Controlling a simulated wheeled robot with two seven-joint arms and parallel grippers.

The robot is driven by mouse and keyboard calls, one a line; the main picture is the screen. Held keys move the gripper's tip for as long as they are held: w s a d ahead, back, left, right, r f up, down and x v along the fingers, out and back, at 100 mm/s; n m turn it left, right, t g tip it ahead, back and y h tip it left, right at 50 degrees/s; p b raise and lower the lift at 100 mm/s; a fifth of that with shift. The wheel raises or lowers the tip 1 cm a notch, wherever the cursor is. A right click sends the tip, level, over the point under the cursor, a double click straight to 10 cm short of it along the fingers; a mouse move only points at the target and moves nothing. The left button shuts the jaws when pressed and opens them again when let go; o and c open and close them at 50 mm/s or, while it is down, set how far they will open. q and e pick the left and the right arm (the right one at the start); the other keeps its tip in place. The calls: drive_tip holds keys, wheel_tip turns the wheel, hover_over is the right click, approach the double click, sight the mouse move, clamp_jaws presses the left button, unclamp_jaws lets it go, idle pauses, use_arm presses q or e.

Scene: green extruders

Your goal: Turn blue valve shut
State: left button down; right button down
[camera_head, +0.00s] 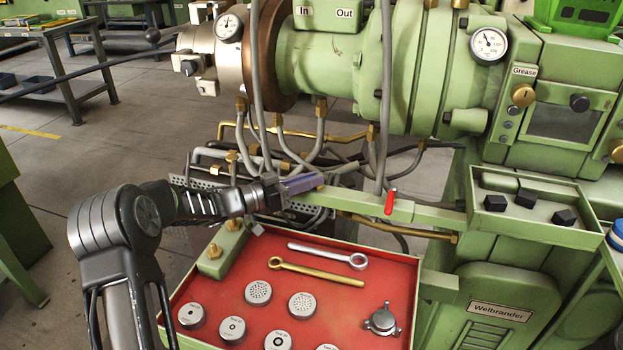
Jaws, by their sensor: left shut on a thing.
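The blue valve's handle (302,183) is a short blue-purple lever near the middle of the view, at the left end of a green bar. It lies roughly along the bar, pointing slightly up to the right. My left gripper (281,190) reaches in from the left and is shut on the blue handle, covering its left part. The valve's body and pivot are mostly hidden by the gripper. My right gripper is not in view.
A red valve handle (390,202) stands on the same green bar (430,213). Below is a red tray (385,275) with wrenches and round dies. Hoses and pipes (345,165) crowd behind the gripper. The large green extruder (340,55) stands above.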

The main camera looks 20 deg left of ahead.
use_arm(q)
drive_tip(key=c, duration=1.4)
unclamp_jaws()
drive_tip(key=shift+v, duration=3.9)
drive_tip(key=shift+c, duration=0.2)
